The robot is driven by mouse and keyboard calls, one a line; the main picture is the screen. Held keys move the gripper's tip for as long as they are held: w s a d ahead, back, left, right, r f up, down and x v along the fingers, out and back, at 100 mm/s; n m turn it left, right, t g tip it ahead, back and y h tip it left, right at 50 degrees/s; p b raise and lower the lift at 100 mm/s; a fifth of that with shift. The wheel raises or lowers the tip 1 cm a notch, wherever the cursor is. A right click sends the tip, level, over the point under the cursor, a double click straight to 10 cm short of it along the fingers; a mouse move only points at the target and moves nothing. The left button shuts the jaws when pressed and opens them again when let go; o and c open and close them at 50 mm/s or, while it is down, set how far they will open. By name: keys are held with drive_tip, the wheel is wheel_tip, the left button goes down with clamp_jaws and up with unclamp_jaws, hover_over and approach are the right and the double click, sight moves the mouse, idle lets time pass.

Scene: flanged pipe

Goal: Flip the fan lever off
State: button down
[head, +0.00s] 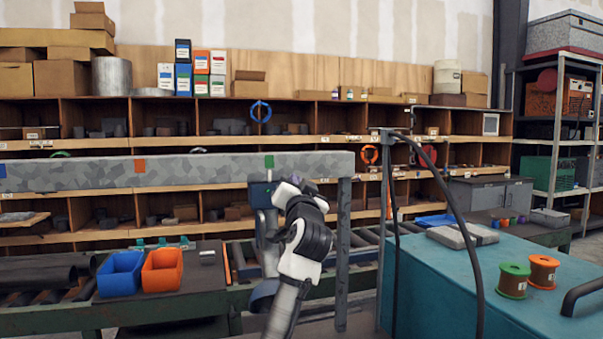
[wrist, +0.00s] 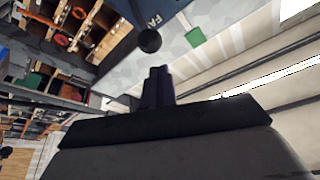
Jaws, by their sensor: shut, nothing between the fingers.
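In the wrist view, a dark blue panel (wrist: 128,8) with the letters "FA" shows at the top edge. A round black knob (wrist: 149,40), seemingly the end of the fan lever, stands out in front of it. My gripper (wrist: 156,72) has its fingers together and empty, pointing at the knob, with a small gap in the picture; whether they touch is unclear. In the head view, the blue box (head: 260,196) shows just left of my wrist, partly covered by my arm. The lever and my fingertips cannot be made out there.
A dark upright post (head: 343,250) stands right of my arm. A blue bin (head: 120,274) and orange bin (head: 162,272) sit at left, a teal cabinet (head: 450,300) at right.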

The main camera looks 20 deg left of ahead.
drive_tip(key=shift+s+a+f, duration=0.15)
drive_tip(key=shift+a+f, duration=0.05)
drive_tip(key=shift+f, duration=0.25)
drive_tip(key=shift+s+a+f, duration=0.1)
drive_tip(key=shift+a+f, duration=0.05)
drive_tip(key=shift+f, duration=0.25)
drive_tip(key=shift+f+t+b, duration=0.25)
drive_tip(key=shift+t+b, duration=0.05)
drive_tip(key=shift+b, duration=0.25)
